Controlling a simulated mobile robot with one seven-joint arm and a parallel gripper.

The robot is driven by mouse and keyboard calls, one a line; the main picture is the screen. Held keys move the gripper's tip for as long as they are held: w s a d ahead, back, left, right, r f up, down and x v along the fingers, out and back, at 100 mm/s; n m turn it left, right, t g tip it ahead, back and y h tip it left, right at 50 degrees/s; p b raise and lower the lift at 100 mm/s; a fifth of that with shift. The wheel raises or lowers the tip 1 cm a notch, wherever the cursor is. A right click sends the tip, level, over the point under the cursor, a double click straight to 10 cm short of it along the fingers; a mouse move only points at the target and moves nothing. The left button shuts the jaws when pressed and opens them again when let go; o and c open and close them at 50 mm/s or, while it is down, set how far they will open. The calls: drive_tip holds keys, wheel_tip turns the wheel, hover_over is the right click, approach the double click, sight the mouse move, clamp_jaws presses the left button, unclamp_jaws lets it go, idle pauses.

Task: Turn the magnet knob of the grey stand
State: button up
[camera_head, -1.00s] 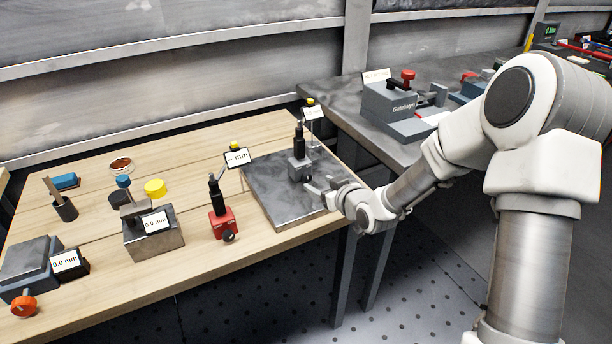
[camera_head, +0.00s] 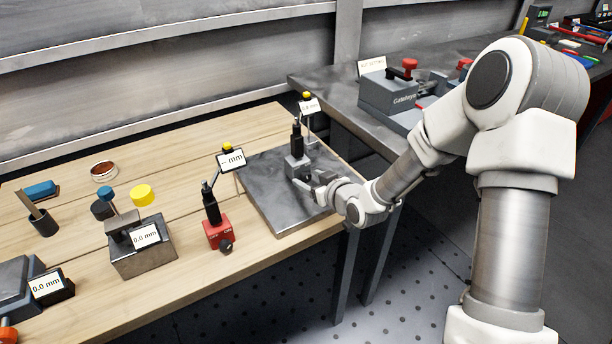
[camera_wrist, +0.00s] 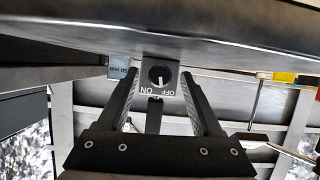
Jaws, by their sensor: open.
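The grey stand (camera_head: 297,166) stands upright on the dark steel plate (camera_head: 262,200), with a black post and a dial on top. In the wrist view, which looks upside down, its black magnet knob (camera_wrist: 158,76) shows on the grey base face beside the inverted words OFF and ON. I cannot tell clearly which word its mark points to. My gripper (camera_head: 311,184) is open and low in front of the base. In the wrist view the knob lies between the two fingertips, with a gap on each side. I cannot tell how deep it sits between them.
A red stand (camera_head: 217,232) with its own black knob is left of the plate. A grey block with a 0.0 mm display (camera_head: 143,256) is further left. A dark bench with a grey vise (camera_head: 388,98) is behind right.

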drive_tip(key=shift+w, duration=0.15)
clamp_jaws()
idle(0.4)
